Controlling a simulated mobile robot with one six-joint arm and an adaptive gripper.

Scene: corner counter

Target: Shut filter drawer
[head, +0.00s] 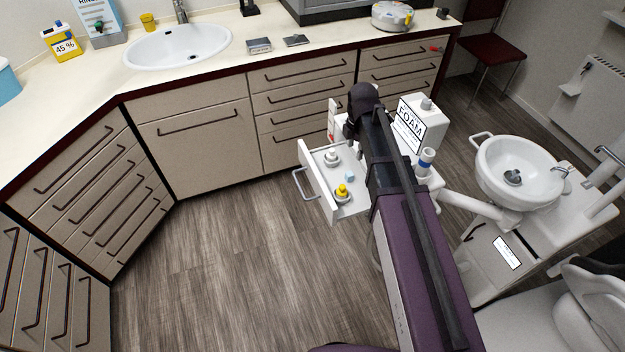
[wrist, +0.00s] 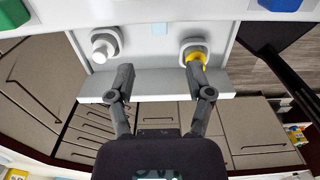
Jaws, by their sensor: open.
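The white filter drawer (head: 322,199) is pulled out from the white unit, with its bar handle (head: 303,186) facing left in the head view. Inside it stand a white-topped filter (head: 331,158), a yellow-topped filter (head: 342,192) and a small pale blue block (head: 350,177). In the wrist view the drawer's front panel (wrist: 158,84) runs across the picture, and the white (wrist: 101,48) and yellow (wrist: 195,57) filters show beyond it. My gripper (wrist: 158,76) is open and empty, its fingers apart over the front panel; contact cannot be told. In the head view my arm partly hides the gripper and the unit.
A white FOAM box (head: 420,122) and a bottle with a blue band (head: 426,161) stand on the unit. A basin (head: 520,168) is to the right. Counter cabinets (head: 195,145) stand behind and left. The floor (head: 230,250) left of the drawer is clear.

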